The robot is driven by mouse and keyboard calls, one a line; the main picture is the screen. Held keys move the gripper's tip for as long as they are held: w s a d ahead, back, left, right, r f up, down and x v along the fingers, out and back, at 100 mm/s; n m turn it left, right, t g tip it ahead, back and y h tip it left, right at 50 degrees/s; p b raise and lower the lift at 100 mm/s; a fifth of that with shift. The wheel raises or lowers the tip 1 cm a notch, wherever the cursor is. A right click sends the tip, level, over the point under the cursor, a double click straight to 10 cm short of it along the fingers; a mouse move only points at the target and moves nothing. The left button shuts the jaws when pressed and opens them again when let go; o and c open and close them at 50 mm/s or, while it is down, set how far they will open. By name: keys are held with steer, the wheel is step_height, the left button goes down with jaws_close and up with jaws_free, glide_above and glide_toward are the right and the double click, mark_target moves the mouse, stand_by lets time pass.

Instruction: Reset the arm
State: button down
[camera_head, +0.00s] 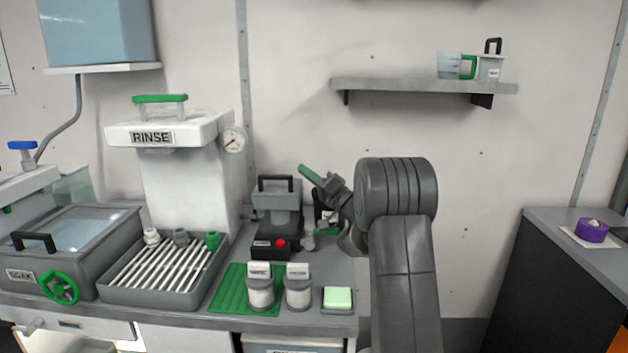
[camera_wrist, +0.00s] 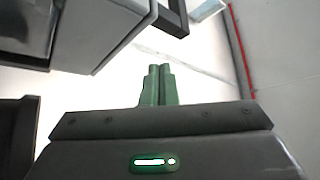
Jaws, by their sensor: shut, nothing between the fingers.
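The counter holds a white RINSE unit (camera_head: 185,175), a ribbed tray (camera_head: 150,298), a black device with a red button (camera_head: 272,247), two labelled jars (camera_head: 261,292) (camera_head: 298,292) and a green sponge (camera_head: 337,298). A wall shelf (camera_head: 420,86) holds cups. A dark cabinet (camera_head: 550,285) stands right.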

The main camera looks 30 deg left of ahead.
steer(key=w+d+f, duration=0.4)
steer(key=d+f, duration=0.2)
steer(key=d, duration=0.1)
steer(key=shift+b, duration=0.3)
steer(key=shift+f, duration=0.1)
steer(key=s+a+r+b, duration=0.1)
steer(key=s+a+r, duration=0.2)
steer(key=a, duration=0.4)
steer(key=shift+s, duration=0.4)
steer(key=shift+r, duration=0.1)
